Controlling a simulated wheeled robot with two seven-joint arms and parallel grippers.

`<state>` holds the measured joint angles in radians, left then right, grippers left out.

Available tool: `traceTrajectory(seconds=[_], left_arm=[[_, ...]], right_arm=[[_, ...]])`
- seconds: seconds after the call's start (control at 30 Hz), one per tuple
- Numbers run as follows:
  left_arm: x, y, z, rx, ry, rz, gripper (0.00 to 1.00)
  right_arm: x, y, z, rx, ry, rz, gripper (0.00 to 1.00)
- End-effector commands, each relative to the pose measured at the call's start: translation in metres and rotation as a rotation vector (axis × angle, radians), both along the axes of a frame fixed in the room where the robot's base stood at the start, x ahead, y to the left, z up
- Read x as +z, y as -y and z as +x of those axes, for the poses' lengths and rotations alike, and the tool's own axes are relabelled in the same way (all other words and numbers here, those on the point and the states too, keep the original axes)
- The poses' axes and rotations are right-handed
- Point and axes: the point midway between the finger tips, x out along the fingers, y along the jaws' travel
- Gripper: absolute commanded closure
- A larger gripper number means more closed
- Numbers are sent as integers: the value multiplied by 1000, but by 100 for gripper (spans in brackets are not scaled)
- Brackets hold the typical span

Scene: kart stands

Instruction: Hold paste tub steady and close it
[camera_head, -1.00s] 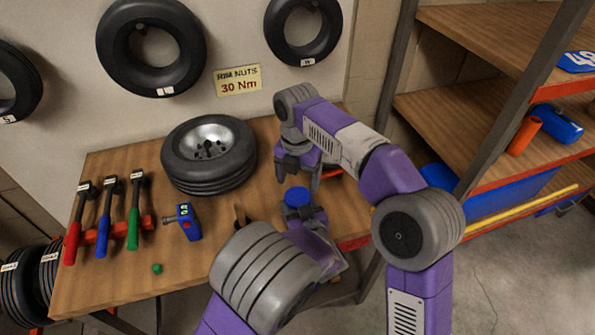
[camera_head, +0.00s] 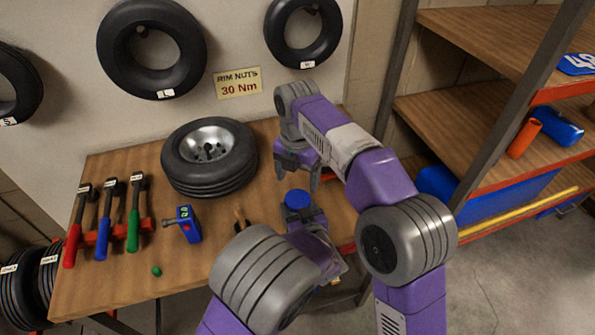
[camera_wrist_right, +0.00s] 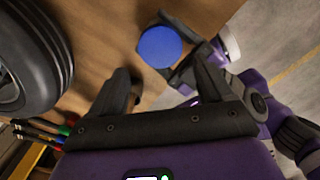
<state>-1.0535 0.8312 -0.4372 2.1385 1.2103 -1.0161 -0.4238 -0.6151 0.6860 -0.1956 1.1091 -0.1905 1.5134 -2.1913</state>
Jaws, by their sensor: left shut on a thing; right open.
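The paste tub shows as a round blue top (camera_head: 298,199) near the right end of the workbench; its body is mostly hidden. I cannot tell how firmly the top sits on it. My left gripper (camera_head: 302,214) is shut on the tub from the near side. My right gripper (camera_head: 298,178) is open and empty, just behind and above the tub. In the right wrist view the blue top (camera_wrist_right: 160,47) lies beyond the gap between the right fingers (camera_wrist_right: 163,84), with no visible contact.
A wheel (camera_head: 208,157) lies on the workbench (camera_head: 130,290) left of my right gripper. A shelf rack (camera_head: 480,110) stands on the right.

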Motion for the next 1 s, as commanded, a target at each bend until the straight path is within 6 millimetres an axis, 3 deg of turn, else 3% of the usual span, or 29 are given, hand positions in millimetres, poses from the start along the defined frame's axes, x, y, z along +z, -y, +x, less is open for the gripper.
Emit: traceTrajectory(seconds=[0.2,0.4,0.8,0.87,1.0], left_arm=[[0,0,0,0,1,0,100],[0,0,0,0,1,0,100],[0,0,0,0,1,0,100],[0,0,0,0,1,0,100],[0,0,0,0,1,0,100]], right_arm=[[-36,0,-1,0,-3,-2,20],[-59,0,-1,1,-2,-1,20],[-66,0,0,0,0,0,20],[-66,0,0,0,0,0,26],[-66,0,0,0,0,0,48]])
